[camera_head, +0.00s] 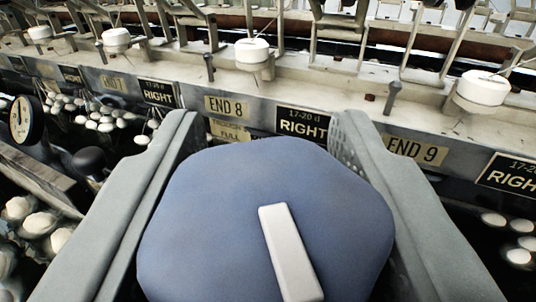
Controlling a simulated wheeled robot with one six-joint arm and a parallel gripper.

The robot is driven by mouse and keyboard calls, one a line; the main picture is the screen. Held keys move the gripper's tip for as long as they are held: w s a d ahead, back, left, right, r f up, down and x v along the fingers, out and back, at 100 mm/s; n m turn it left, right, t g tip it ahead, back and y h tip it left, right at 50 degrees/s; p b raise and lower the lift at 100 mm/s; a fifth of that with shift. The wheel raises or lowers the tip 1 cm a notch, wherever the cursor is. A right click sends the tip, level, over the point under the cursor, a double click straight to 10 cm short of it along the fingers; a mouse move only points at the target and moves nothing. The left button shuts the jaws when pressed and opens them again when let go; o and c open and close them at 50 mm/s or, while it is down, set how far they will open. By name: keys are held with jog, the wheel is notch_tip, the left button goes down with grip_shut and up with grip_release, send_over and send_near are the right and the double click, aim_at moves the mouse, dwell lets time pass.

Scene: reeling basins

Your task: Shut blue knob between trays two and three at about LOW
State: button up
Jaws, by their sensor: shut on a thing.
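The blue knob (225,215) fills the lower middle of the view, large and close. A white pointer bar (290,255) on its face runs from near the knob's middle down and slightly right. My gripper (270,150) has one grey finger on each side of the knob and is shut on it. The knob's lower edge is cut off by the frame. No LOW mark shows, and the knob's stem and mount are hidden.
A metal ledge with white round caps (252,50) runs across behind. Below it are END 8 (227,106) and END 9 (416,150) labels and black RIGHT plates (303,125). White cocoons (38,226) lie at left, near a dial gauge (22,119) and a black ball knob (89,160).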

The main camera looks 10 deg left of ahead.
jog(key=shift+m+h, duration=0.9)
jog(key=shift+h, duration=0.5)
jog(key=shift+d+m+h, duration=0.2)
jog(key=shift+m+h, duration=1)
jog(key=shift+h, duration=0.7)
jog(key=shift+s+d+m+g+h, duration=0.15)
jog(key=shift+m+g+h, duration=0.35)
jog(key=shift+m+h, duration=0.55)
jog(key=shift+w+d+m+g+h, duration=0.1)
jog(key=shift+m+g+h, duration=0.5)
jog(key=shift+h, duration=0.85)
jog(key=shift+r+m, duration=0.1)
jog(key=shift+m, duration=0.15)
jog(key=o, duration=1)
jog(key=shift+c, duration=0.2)
jog(key=shift+s, duration=0.1)
jog(key=v, duration=1.7)
jog(key=shift+a, duration=0.2)
